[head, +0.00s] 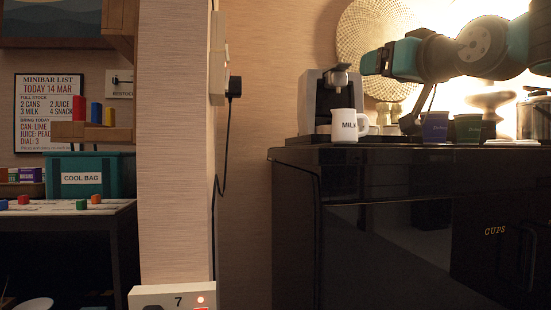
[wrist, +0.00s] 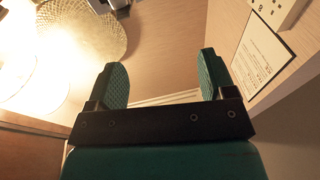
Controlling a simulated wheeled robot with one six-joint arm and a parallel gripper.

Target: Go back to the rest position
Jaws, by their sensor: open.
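My gripper (wrist: 163,74) is open and empty in the wrist view, its two teal pads wide apart with bare wall and floor edge beyond them. In the head view my teal and grey arm reaches in from the right, above the dark cabinet (head: 400,185).
A blue cup (head: 434,127) and a green cup (head: 468,129) stand under the arm. A round woven wall piece (head: 370,35) hangs behind; it also shows in the wrist view (wrist: 85,30). A wall pillar (head: 175,150) stands left. A teal COOL BAG box (head: 85,178) sits beyond it.

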